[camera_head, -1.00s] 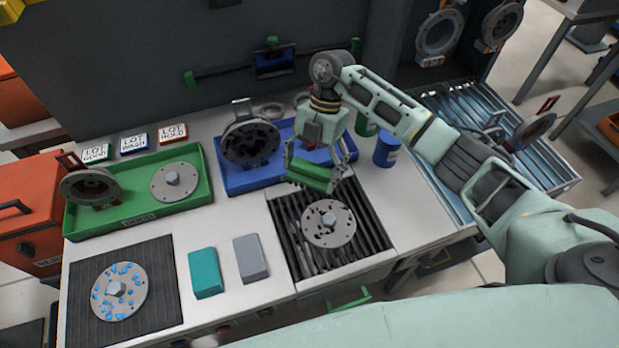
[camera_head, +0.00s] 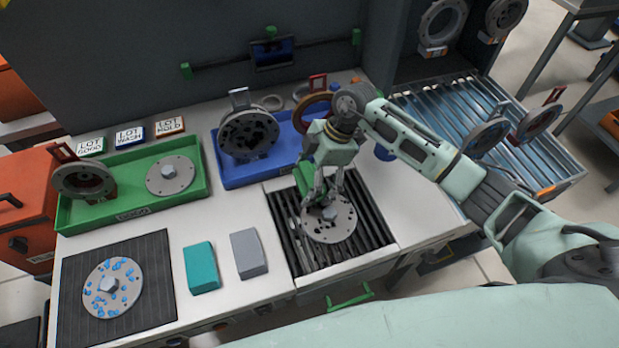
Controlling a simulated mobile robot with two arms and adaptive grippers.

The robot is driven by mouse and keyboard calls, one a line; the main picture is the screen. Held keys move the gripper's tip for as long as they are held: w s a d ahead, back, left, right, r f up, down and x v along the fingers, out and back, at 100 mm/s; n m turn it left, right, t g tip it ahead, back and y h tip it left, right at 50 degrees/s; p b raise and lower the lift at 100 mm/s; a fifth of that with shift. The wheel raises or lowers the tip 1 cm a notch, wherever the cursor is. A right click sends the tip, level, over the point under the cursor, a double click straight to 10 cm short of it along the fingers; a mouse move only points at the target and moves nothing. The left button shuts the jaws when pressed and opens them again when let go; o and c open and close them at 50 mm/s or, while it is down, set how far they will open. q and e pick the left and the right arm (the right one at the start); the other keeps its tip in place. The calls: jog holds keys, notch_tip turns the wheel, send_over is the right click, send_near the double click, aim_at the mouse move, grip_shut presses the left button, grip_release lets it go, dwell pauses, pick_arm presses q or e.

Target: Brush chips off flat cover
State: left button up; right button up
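The flat cover (camera_head: 338,229), a grey disc with a raised centre hub and dark specks, lies on the slatted grate (camera_head: 372,222) at the front middle of the bench. My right gripper (camera_head: 322,192) points down over the far part of this cover. It is shut on a green brush (camera_head: 307,181), partly hidden by the fingers. The brush is low at the cover's far left edge; I cannot tell whether it touches. Another flat disc with blue spots (camera_head: 101,292) lies on the black mat at the left. My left gripper is out of view.
A green tray (camera_head: 205,187) holds a clean disc and an upright ring part. A blue tray (camera_head: 232,183) behind the grate holds a dark holed housing and a brown ring. Teal (camera_head: 201,268) and grey (camera_head: 249,254) blocks lie left of the grate. A roller conveyor is at right.

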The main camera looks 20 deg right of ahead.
jog(key=shift+f, duration=0.1)
dwell(0.3)
jog(key=shift+f, duration=0.3)
dwell(0.4)
jog(key=shift+d+r, duration=0.1)
jog(key=shift+d, duration=1)
jog(key=shift+w+d, duration=0.1)
jog(key=shift+d, duration=1)
jog(key=shift+a+p, duration=1.1)
jog(key=shift+a, duration=1.1)
jog(key=shift+d, duration=2.25)
jog(key=shift+p, duration=0.35)
